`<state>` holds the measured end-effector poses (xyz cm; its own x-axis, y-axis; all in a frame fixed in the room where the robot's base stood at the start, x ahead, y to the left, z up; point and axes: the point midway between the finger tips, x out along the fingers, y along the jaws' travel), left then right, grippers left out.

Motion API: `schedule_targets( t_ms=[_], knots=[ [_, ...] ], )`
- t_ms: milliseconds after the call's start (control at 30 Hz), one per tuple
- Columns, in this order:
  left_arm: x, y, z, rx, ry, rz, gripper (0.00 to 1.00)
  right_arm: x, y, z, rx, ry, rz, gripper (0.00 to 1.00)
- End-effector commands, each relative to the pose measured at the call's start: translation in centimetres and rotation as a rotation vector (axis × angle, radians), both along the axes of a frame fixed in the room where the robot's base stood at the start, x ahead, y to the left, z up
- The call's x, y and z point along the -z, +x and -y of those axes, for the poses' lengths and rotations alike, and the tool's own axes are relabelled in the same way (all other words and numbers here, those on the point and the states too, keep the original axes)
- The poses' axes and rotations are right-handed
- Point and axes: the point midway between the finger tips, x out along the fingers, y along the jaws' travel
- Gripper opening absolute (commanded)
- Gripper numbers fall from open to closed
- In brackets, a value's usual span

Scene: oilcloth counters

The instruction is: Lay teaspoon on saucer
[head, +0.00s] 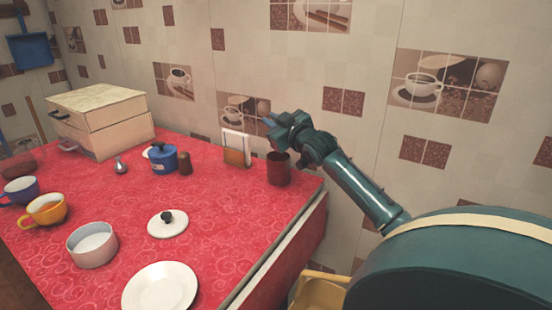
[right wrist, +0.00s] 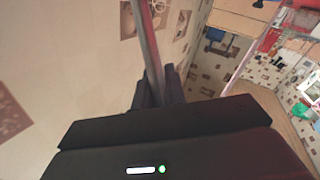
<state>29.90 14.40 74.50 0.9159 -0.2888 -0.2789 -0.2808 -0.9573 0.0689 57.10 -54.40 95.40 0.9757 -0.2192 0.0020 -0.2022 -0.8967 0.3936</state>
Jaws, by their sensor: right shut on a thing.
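My right gripper (head: 270,124) is raised above the dark red cup (head: 279,172) near the counter's right back corner. It is shut on a slim grey metal shaft, the teaspoon by its look. The teaspoon (right wrist: 148,40) shows in the right wrist view, running up from between the dark fingers (right wrist: 158,88). Its bowl cannot be made out. The white saucer (head: 160,288) lies empty at the front of the red counter, well to the left of and nearer than the gripper. My left gripper is not in view.
A white lid with black knob (head: 166,225) and a pinkish pot (head: 92,246) stand near the saucer. A napkin holder (head: 236,150), blue pot (head: 163,160) and brown shaker (head: 185,163) are behind. Yellow (head: 46,211) and blue (head: 20,190) cups stand left. The middle right of the red cloth (head: 235,215) is clear.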

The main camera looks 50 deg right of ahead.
Motion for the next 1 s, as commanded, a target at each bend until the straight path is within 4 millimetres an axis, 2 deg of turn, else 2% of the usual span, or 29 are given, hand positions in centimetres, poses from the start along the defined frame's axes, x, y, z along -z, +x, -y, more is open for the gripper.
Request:
schedule_targets(
  t_ms=[267,500,633,867,900,1000],
  knots=[
    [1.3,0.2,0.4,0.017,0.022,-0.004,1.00,5.4,0.0,0.0,0.001,0.004,-0.005,0.00],
    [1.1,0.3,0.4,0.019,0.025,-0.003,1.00,8.8,0.0,0.0,0.001,0.002,-0.004,0.00],
    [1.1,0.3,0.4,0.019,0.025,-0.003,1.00,9.5,-0.1,0.0,0.002,0.001,-0.004,0.00],
    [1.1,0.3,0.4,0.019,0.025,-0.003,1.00,9.5,-0.1,0.0,0.001,0.000,-0.003,0.00],
    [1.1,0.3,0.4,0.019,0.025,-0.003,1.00,9.5,-0.1,0.0,0.002,0.000,-0.004,0.15],
    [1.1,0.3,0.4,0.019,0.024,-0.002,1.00,9.5,-0.1,0.0,0.001,0.000,-0.003,0.23]
  ],
)
